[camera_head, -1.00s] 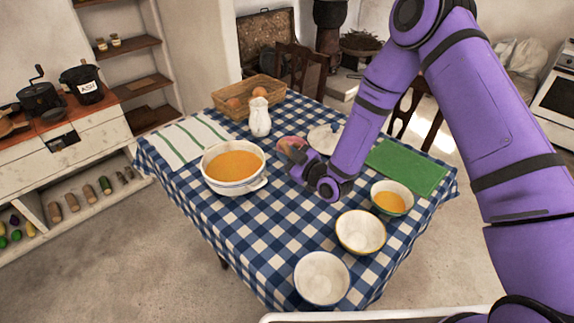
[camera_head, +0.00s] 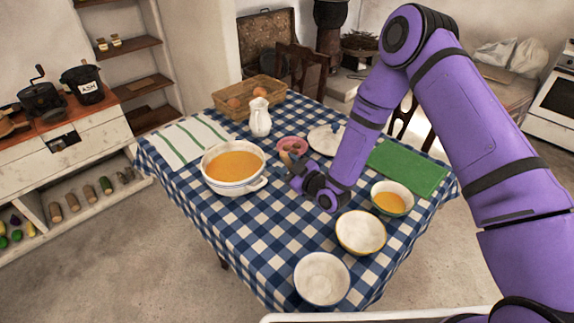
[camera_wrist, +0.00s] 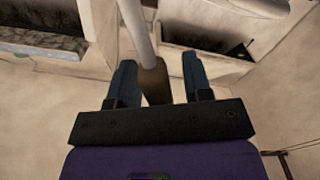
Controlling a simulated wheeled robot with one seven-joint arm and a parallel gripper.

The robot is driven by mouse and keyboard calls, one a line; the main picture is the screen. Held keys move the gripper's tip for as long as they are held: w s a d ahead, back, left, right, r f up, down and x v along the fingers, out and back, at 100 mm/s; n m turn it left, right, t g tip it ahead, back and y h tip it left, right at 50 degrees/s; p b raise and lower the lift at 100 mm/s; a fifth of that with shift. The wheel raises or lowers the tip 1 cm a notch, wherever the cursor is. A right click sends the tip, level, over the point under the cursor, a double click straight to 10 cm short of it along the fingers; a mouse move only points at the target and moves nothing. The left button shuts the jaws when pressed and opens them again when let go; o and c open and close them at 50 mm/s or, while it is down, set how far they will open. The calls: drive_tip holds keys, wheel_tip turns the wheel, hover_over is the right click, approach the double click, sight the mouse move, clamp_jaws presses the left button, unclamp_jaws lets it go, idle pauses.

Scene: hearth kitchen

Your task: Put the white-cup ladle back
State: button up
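My gripper (camera_head: 292,167) hangs low over the middle of the checked table. In the wrist view, its two dark fingers (camera_wrist: 160,84) stand apart with a brown handle grip (camera_wrist: 154,82) between them. The grip lies close to the left finger, with a gap on the right. A pale shaft (camera_wrist: 136,28) runs from the grip out of the top of the picture. It may be the ladle; its cup is not in the wrist view. In the head view a small pink bowl (camera_head: 292,143) sits just behind the fingers, with brownish bits near it.
A white pot of orange soup (camera_head: 233,183) stands left of my gripper. A white jug (camera_head: 260,122) and a basket (camera_head: 219,105) are behind. A lid (camera_head: 318,145), a green mat (camera_head: 407,178), a soup bowl (camera_head: 406,188) and two empty bowls (camera_head: 360,231) (camera_head: 321,278) stand right and in front.

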drive_tip(key=shift+r, duration=0.15)
drive_tip(key=v, duration=0.8)
drive_tip(key=w+d+r+g+h, duration=0.1)
drive_tip(key=w+d+r+h, duration=0.15)
drive_tip(key=r, duration=0.45)
drive_tip(key=w+d+r+g+h, duration=0.1)
drive_tip(key=w+d+r+h, duration=0.1)
drive_tip(key=w+d+r, duration=0.3)
drive_tip(key=s+d+r+m+h, duration=0.2)
drive_tip(key=s+d+r+h, duration=0.15)
drive_tip(key=r, duration=0.35)
drive_tip(key=s+d+r+m+h, duration=0.25)
drive_tip(key=d+r, duration=0.25)
drive_tip(key=r, duration=0.3)
drive_tip(key=s+d+r+m+g+h, duration=0.2)
drive_tip(key=s+d+r+m, duration=0.35)
drive_tip(key=s+r, duration=0.4)
drive_tip(key=s+d+r+m+g, duration=0.1)
drive_tip(key=s+m, duration=0.1)
drive_tip(key=s, duration=0.8)
drive_tip(key=s+d+r+m+g, duration=0.1)
drive_tip(key=s+d+g, duration=0.1)
drive_tip(key=s, duration=0.8)
drive_tip(key=shift+s+d+r+m+g, duration=0.3)
drive_tip(key=shift+s+r+m, duration=0.05)
drive_tip(key=shift+r+m, duration=0.05)
